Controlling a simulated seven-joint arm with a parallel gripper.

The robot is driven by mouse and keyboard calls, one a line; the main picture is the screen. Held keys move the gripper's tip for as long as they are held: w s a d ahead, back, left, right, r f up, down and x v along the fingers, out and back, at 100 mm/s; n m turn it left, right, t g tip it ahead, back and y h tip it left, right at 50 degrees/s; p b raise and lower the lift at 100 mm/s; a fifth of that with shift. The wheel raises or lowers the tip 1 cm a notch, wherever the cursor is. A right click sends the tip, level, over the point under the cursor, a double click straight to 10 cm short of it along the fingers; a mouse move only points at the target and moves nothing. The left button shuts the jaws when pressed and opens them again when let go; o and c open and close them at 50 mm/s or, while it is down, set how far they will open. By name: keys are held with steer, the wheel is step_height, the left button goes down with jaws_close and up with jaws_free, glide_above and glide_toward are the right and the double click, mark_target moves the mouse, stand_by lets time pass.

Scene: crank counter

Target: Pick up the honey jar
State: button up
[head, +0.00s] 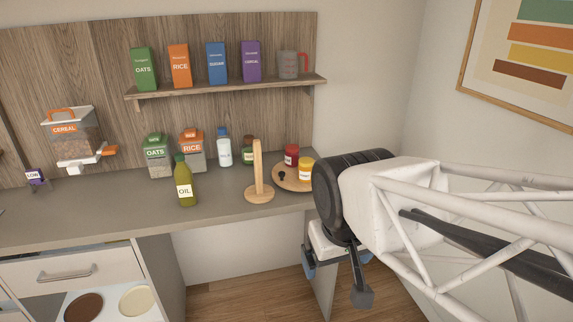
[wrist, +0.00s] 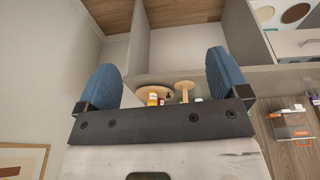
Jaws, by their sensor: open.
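The honey jar appears to be the yellow jar (head: 306,169) with a pale label; I cannot read it. It stands upright on a round wooden turntable (head: 283,181) at the counter's right end, beside a red-lidded jar (head: 291,153). In the wrist view, which looks upside down, the yellow jar (wrist: 153,99) shows small, partly hidden by my gripper's dark crossbar. My gripper (head: 337,283) hangs beyond the counter's right end, below the counter top and apart from the jar. Its blue fingers (wrist: 163,68) are spread wide with nothing between them.
A wooden paper-towel stand (head: 258,180) stands left of the turntable. An oil bottle (head: 185,184), white bottle (head: 224,147) and OATS and RICE containers stand further left. A shelf (head: 230,88) with boxes and a measuring cup (head: 292,65) hangs above. The drawer (head: 62,270) is at lower left.

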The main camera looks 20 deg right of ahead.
steer(key=w+d+n+h, duration=0.3)
steer(key=w+d, duration=0.1)
steer(key=w, duration=0.4)
steer(key=w+d+n+h, duration=0.2)
steer(key=w+d+n, duration=0.15)
steer(key=w, duration=0.35)
steer(key=n+t+h, duration=0.4)
steer(key=n+t, duration=0.3)
steer(key=n, duration=1.3)
glide_toward(303, 167)
steer(key=x, duration=0.4)
steer(key=shift+d+r, duration=0.2)
steer(key=shift+d, duration=0.3)
steer(key=shift+w+a+f+n, duration=0.1)
steer(key=shift+w+f+n, duration=0.3)
steer(key=shift+w, duration=0.1)
steer(key=shift+x, duration=1.25)
steer(key=shift+w+f, duration=0.1)
